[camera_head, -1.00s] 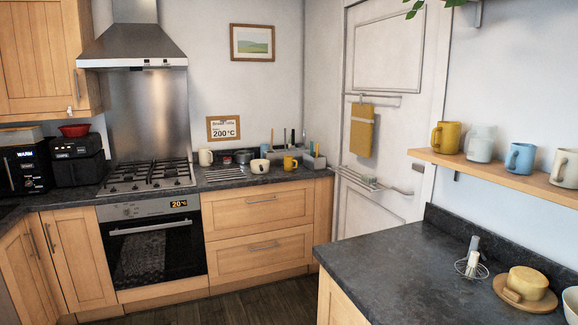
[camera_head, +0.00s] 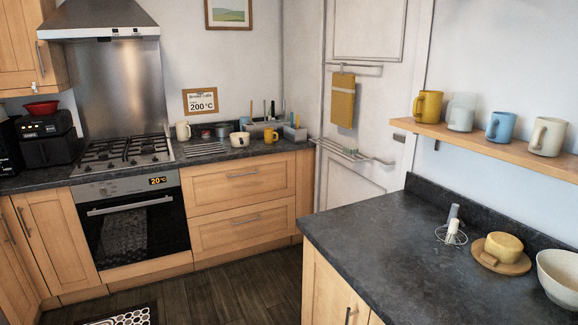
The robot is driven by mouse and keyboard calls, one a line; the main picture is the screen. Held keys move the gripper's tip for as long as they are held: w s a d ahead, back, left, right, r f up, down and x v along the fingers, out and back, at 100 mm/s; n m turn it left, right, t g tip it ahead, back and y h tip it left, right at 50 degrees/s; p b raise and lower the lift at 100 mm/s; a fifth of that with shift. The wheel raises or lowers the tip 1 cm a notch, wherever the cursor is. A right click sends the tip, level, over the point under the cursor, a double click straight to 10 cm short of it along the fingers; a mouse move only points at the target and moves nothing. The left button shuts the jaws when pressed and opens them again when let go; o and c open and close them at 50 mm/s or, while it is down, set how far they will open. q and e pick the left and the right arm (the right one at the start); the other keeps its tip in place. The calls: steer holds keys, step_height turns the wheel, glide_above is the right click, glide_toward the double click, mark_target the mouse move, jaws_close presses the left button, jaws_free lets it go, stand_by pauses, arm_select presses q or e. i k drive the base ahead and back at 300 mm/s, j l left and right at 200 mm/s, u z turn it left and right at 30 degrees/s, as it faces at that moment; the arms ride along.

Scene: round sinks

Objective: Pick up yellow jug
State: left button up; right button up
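A yellow jug (camera_head: 427,105) stands upright at the left end of the wooden wall shelf on the right. A smaller yellow mug-like vessel (camera_head: 271,136) stands on the back counter, right of the hob. I cannot tell from the picture alone which of the two is the jug meant. Neither of my grippers shows in the head view.
The wooden shelf (camera_head: 492,141) also bears a pale, a blue and a cream jug. Below it, the dark counter (camera_head: 375,250) holds a whisk (camera_head: 451,233), a cheese on a board (camera_head: 503,250) and a white bowl (camera_head: 560,277). The wooden floor (camera_head: 230,280) is clear in the middle.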

mark_target(269, 132)
steer(key=i+j+z, duration=0.1)
steer(key=i+j, duration=0.25)
steer(key=i+j+z, duration=0.1)
steer(key=i+j, duration=0.25)
steer(key=i+j+z, duration=0.1)
steer(key=i+j, duration=0.2)
steer(key=j, duration=0.15)
steer(key=i+j+z, duration=0.1)
steer(key=i+j, duration=0.2)
steer(key=j, duration=0.15)
steer(key=i+j+z, duration=0.1)
steer(key=i+j, duration=0.2)
steer(key=j, duration=0.15)
steer(key=i+j+z, duration=0.35)
steer(key=i+j, duration=0.35)
steer(key=i, duration=0.15)
steer(key=i+j+z, duration=0.3)
steer(key=i+j, duration=0.5)
steer(key=j, duration=0.15)
steer(key=i+j, duration=0.15)
steer(key=i, duration=0.3)
steer(key=i+j+z, duration=0.15)
steer(key=i, duration=0.3)
